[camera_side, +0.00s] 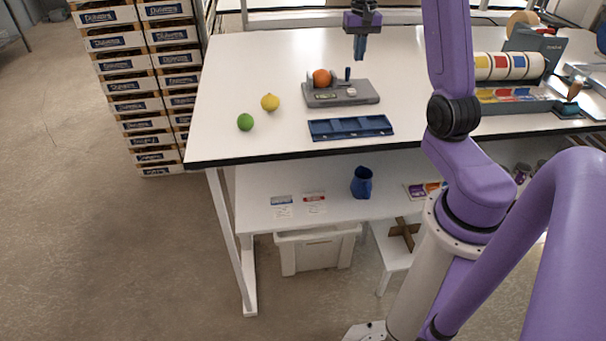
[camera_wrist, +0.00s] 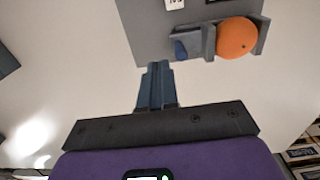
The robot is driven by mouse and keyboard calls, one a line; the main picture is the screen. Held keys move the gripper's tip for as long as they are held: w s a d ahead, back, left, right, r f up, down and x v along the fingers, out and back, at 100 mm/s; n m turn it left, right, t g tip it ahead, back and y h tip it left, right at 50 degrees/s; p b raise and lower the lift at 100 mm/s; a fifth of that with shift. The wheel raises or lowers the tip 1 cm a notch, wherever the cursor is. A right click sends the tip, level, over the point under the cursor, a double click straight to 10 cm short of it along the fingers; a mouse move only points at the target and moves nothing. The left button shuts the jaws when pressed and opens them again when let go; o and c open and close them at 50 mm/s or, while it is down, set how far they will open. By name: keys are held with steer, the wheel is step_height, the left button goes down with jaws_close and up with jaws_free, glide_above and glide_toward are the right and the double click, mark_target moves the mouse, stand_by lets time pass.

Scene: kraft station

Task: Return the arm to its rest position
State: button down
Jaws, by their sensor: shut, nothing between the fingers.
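My gripper (camera_side: 360,47) is above the far part of the white table (camera_side: 240,75), behind and over the grey device (camera_side: 345,97). Its blue fingers are shut and empty, and they also show in the wrist view (camera_wrist: 155,72). An orange (camera_side: 321,77) sits on the grey device, next to a small dark blue upright part (camera_side: 347,74). The wrist view shows the orange (camera_wrist: 237,38) held between grey brackets on the device (camera_wrist: 148,28), apart from my fingers.
A yellow lemon (camera_side: 270,102) and a green lime (camera_side: 245,122) lie left of the device. A blue tray (camera_side: 350,128) lies in front. A rack with coloured rolls (camera_side: 508,66) stands at the right. Stacked crates (camera_side: 123,84) stand beyond the table's left edge.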

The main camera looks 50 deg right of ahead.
steer(key=shift+r, duration=0.3)
steer(key=s+a+n, duration=0.1)
steer(key=a+n, duration=0.2)
steer(key=a, duration=0.7)
steer(key=s+a+r+n, duration=0.15)
steer(key=a+n, duration=0.25)
steer(key=a, duration=0.5)
steer(key=s+a+n, duration=0.2)
steer(key=a+n, duration=0.1)
steer(key=a, duration=0.7)
steer(key=s+a+f+n, duration=0.1)
steer(key=s+a+n, duration=0.2)
steer(key=s, duration=0.4)
steer(key=s+a+f+n, duration=0.1)
steer(key=s+a+n, duration=0.1)
steer(key=s+n, duration=0.2)
steer(key=s+a+f+n, duration=0.1)
steer(key=s+a+n, duration=0.2)
steer(key=s, duration=0.7)
steer(key=shift+s+a+n, duration=0.3)
steer(key=shift+n, duration=0.5)
